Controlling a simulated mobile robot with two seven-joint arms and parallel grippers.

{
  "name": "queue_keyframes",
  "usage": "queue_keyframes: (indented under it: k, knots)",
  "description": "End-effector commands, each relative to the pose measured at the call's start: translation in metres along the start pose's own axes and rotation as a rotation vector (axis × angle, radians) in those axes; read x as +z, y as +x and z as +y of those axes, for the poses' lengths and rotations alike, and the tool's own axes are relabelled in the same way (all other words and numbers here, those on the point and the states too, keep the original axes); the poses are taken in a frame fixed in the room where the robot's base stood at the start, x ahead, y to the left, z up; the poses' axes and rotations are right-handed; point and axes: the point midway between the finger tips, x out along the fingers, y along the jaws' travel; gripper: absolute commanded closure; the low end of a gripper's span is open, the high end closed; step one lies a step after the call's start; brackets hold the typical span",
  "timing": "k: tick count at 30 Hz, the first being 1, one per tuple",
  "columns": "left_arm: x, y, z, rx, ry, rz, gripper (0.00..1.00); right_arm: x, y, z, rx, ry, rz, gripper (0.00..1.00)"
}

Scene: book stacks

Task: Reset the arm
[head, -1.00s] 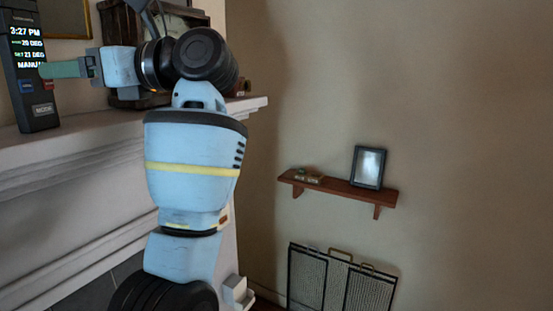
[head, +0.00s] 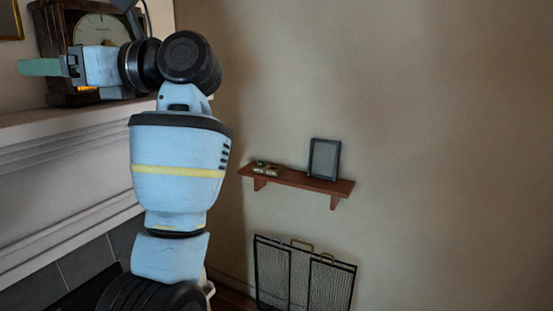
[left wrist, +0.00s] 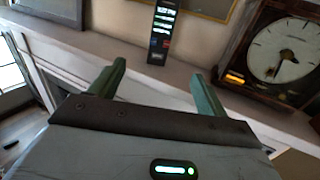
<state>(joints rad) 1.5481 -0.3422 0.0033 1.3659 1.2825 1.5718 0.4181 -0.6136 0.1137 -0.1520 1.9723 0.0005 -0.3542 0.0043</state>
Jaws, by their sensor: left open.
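My left gripper (head: 38,67) is raised in front of the white mantel at the left of the head view, with my blue arm below it. In the left wrist view its two green fingers (left wrist: 160,85) stand wide apart with nothing between them. A black thermostat-like device with a lit screen (left wrist: 162,32) stands on the mantel beyond the fingers, apart from them. My right gripper is in neither view.
The white mantel (head: 60,128) bears a wooden clock (head: 60,40), partly hidden by my left wrist. A small wall shelf (head: 300,180) holds a dark picture frame (head: 324,159). A black mesh fire screen (head: 303,275) stands below. The wall at right is bare.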

Motion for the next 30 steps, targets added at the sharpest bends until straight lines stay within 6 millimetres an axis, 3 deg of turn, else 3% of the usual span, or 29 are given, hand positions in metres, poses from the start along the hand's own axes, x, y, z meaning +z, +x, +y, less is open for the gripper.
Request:
queue_keyframes:
  k: [1, 8, 14, 23, 30]
  knots:
    - [-0.015, 0.004, -0.007, 0.012, 0.044, -0.032, 0.24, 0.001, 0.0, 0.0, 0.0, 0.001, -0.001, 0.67]
    - [-0.055, 0.013, -0.021, 0.061, 0.211, -0.213, 0.24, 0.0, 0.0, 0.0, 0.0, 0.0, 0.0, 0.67]
    - [-0.11, 0.012, -0.038, 0.092, 0.449, -0.451, 0.24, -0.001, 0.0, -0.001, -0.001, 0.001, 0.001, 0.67]
    - [-0.221, -0.016, -0.059, 0.07, 0.898, -0.887, 0.24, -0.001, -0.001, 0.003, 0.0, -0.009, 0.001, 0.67]
    - [-0.335, -0.054, -0.058, -0.027, 1.271, -1.249, 0.24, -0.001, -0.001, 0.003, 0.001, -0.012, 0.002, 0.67]
